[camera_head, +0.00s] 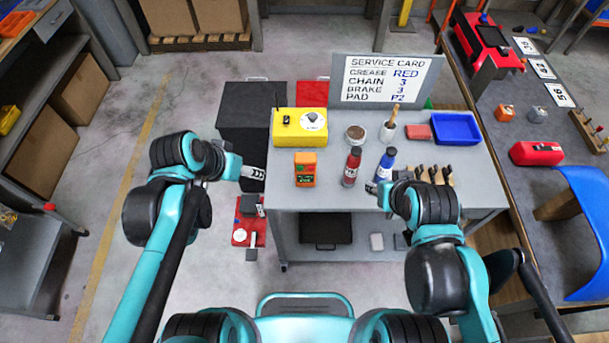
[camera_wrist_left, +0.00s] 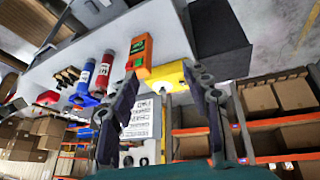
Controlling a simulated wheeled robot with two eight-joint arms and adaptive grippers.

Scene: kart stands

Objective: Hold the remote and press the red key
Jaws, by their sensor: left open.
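The remote appears to be the orange hand-held device (camera_head: 306,170) with a green screen, standing near the front left of the grey cart top.
A red bottle (camera_head: 351,167) stands right of the remote and a yellow box with a dial (camera_head: 286,124) stands behind it. A service card (camera_head: 388,80) stands at the back. A blue tray (camera_head: 457,128) is at the right. A dark cabinet (camera_head: 240,120) is left of the cart.

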